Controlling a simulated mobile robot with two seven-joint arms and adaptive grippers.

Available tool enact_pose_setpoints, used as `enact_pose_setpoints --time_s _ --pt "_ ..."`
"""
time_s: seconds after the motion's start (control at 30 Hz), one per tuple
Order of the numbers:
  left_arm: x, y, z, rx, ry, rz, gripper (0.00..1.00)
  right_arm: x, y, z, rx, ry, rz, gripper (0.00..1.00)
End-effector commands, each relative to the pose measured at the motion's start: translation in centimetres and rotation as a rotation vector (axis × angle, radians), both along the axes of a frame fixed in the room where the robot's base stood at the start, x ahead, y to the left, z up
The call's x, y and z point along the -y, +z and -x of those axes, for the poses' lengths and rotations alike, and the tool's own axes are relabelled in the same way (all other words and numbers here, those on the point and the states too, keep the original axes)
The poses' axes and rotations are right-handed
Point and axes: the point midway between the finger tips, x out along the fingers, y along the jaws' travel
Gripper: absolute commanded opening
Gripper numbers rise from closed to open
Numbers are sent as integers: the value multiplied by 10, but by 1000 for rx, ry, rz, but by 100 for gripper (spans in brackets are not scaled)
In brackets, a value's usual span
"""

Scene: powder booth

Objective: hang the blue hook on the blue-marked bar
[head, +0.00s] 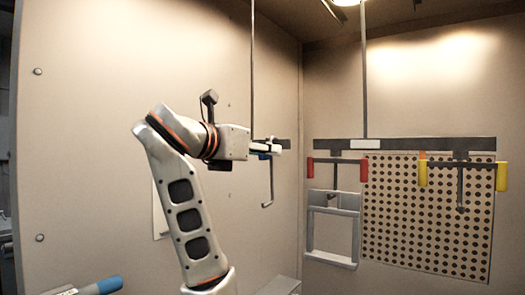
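My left gripper (270,148) is raised in the middle of the head view, pointing right. A small patch of blue shows at its fingers, and a thin grey J-shaped stem (270,185) hangs below them. This looks like the blue hook, seen side-on and held upright in the shut fingers; the fingers hide much of its top. A dark bar (286,144) shows just behind and right of the fingertips, below a thin ceiling rod (251,70). I cannot tell whether hook and bar touch, and no clear blue mark shows on the bar. My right gripper is out of view.
A dark rail (420,144) with a white plate (366,144) hangs at right. It carries a red-ended hook (336,162) with a grey frame (332,228) and a yellow-ended hook (461,166). A perforated panel (425,225) stands behind. A blue-ended grey piece (108,285) lies at lower left.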

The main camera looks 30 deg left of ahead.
Motion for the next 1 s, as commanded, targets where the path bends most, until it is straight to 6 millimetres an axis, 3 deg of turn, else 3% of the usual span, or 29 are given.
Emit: enact_pose_setpoints --time_s 0.33,0.7,1.0 --pt "-2 1 6 1 3 -1 30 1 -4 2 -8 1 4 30" --pt "-10 6 55 2 5 -3 30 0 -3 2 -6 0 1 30" --pt "-11 8 73 1 1 -1 30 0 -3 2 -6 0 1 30"
